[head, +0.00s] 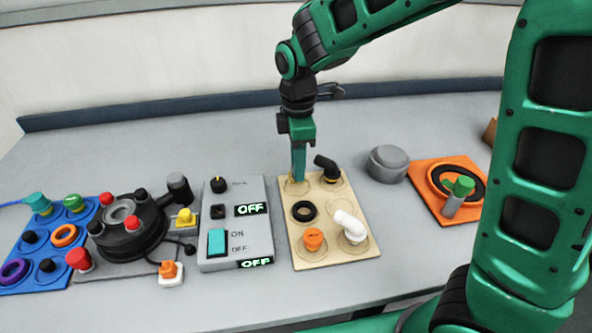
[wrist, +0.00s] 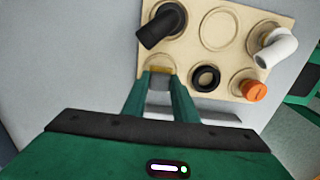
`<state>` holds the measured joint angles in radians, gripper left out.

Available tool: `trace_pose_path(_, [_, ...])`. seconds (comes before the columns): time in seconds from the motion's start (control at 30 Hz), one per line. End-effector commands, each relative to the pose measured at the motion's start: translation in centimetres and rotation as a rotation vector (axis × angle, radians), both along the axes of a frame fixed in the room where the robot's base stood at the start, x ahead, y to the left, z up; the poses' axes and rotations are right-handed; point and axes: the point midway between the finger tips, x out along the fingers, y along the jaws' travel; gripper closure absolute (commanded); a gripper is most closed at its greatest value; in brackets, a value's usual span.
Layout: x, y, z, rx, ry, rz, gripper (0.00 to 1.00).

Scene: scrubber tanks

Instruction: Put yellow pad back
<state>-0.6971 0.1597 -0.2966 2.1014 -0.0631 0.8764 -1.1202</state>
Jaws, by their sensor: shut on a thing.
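The yellow pad (wrist: 160,70) is a small, flat, gold-yellow piece at my fingertips in the wrist view. It is at a round place on the corner of the beige board (wrist: 188,48). My gripper (wrist: 160,78) is shut on it. In the head view my gripper (head: 298,178) points straight down at the far left corner of the beige board (head: 325,258), and its fingers mostly hide the pad. I cannot tell whether the pad rests fully in its round place or slightly above it.
The board also bears a black elbow (head: 327,166), a black ring (head: 304,211), an orange cap (head: 313,239) and a white elbow (head: 350,226). A grey switch panel (head: 218,190) stands left, a grey round knob (head: 388,163) and orange plate (head: 432,205) right. Table behind is clear.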

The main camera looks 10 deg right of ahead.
Motion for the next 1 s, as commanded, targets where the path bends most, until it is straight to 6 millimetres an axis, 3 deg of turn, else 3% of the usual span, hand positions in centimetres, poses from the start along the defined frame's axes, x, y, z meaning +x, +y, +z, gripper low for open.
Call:
trace_pose_path(0.17, [-0.1, 0.0, -2.2, -0.002, 0.002, 0.0, 0.99])
trace_pose_path(0.5, [0.0, 0.0, -2.5, 0.0, 0.0, -0.001, 0.99])
trace_pose_path(0.53, [0.0, 0.0, -2.5, 0.0, -0.001, -0.001, 0.72])
trace_pose_path(0.6, [0.0, 0.0, -2.5, 0.0, -0.001, -0.001, 0.56])
trace_pose_path(1.0, [0.0, 0.1, -1.9, 0.0, -0.001, 0.001, 0.56])
